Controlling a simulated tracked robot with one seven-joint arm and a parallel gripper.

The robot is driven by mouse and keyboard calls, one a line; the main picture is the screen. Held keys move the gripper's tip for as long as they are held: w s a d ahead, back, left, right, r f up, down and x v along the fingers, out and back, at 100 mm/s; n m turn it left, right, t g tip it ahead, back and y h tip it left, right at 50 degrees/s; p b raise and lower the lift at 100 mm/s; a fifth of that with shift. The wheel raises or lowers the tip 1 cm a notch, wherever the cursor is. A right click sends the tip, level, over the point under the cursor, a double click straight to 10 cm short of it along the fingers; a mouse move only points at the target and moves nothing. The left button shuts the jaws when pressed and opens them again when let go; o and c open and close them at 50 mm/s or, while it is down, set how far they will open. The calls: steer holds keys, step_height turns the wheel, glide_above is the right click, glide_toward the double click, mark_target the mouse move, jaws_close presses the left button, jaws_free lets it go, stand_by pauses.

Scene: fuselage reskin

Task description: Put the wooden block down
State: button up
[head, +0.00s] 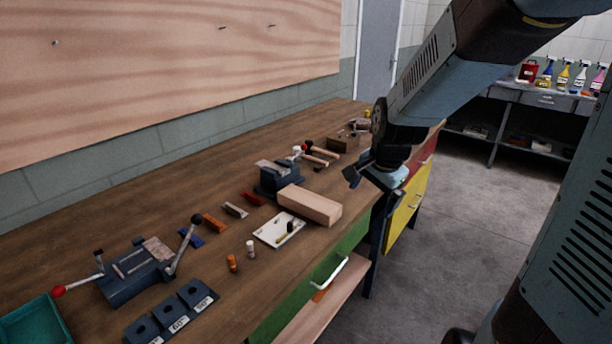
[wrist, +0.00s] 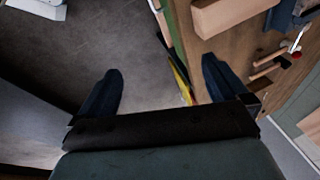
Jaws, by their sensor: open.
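The wooden block (head: 309,205) is a pale, long rectangular piece. It lies on the wooden workbench (head: 130,232), between a dark vise and the bench's front edge. It also shows at the top of the wrist view (wrist: 228,14). My gripper (head: 362,178) is to the right of the block in the head view, near the bench's front edge and apart from the block. In the wrist view its two dark fingers (wrist: 160,88) are spread wide with nothing between them; floor and the bench edge show behind. The fingertips are partly hidden by my arm in the head view.
A dark vise (head: 275,178) stands just behind the block. A white tray (head: 279,230) with a small tool lies beside it. Hammers (head: 318,156) lie farther along. A lever clamp fixture (head: 135,272) and a teal bin (head: 35,322) stand at the near left. Open floor lies right of the bench.

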steer(key=w+a+f+m+y, duration=0.3)
steer(key=w+a+f+m, duration=0.1)
steer(key=w+f+m, duration=0.25)
steer(key=m+t+y, duration=0.2)
steer(key=m+y, duration=0.1)
steer(key=m, duration=0.6)
glide_toward(310, 199)
steer(key=shift+s+x, duration=0.1)
steer(key=shift+x, duration=1.25)
steer(key=shift+s+x, duration=0.15)
steer(key=shift+x, duration=4.05)
steer(key=shift+w+d, duration=0.15)
steer(key=c, duration=1.4)
steer(key=shift+r, duration=0.1)
